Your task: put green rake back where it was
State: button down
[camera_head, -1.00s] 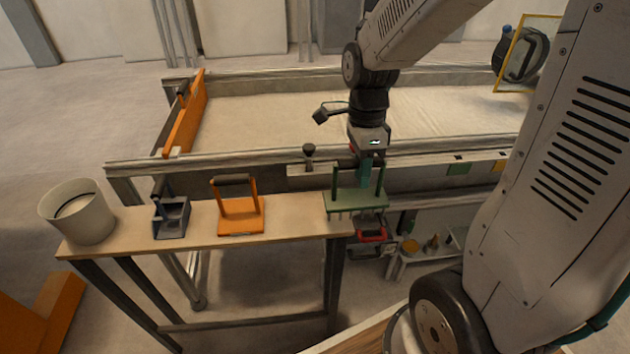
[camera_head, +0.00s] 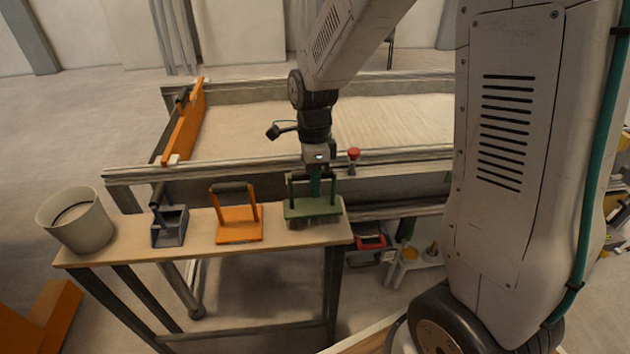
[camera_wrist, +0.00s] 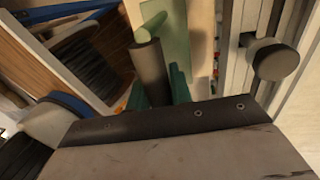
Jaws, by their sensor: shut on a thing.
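The green rake (camera_head: 312,208) hangs upright from my gripper (camera_head: 314,180), with its tines pointing down. It is over the right end of the wooden side table (camera_head: 275,234), to the right of the orange tool. My gripper is shut on the rake's top handle. I cannot tell if the tines touch the tabletop. In the wrist view the rake's green plate (camera_wrist: 165,35) and dark handle (camera_wrist: 146,55) show, partly hidden by my gripper's body.
An orange float tool (camera_head: 237,217), a dark scoop (camera_head: 169,226) and a grey bucket (camera_head: 78,222) stand in a row to the left on the table. The sandbed (camera_head: 390,122) lies behind, with a red knob (camera_head: 353,153) on its near rail. A red-handled item (camera_head: 369,243) sits lower right.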

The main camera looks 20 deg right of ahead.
jog(key=shift+f, duration=0.1)
jog(key=c, duration=1.3)
grip_release()
jog(key=shift+o, duration=0.2)
notch_tip(320, 180, up, 12)
jog(key=w, duration=0.2)
jog(key=s+d+r+n+t, duration=0.1)
jog(key=s+r+n, duration=0.1)
jog(key=s+n, duration=0.8)
jog(key=s+d+r+n+t, duration=0.1)
jog(key=s+r+n+t, duration=0.1)
jog(key=s+n, duration=0.9)
jog(key=s+r, duration=0.1)
jog(key=s, duration=0.1)
jog(key=shift+s+d+n+h, duration=0.3)
jog(key=shift+d+h, duration=0.05)
jog(key=shift+h, duration=0.05)
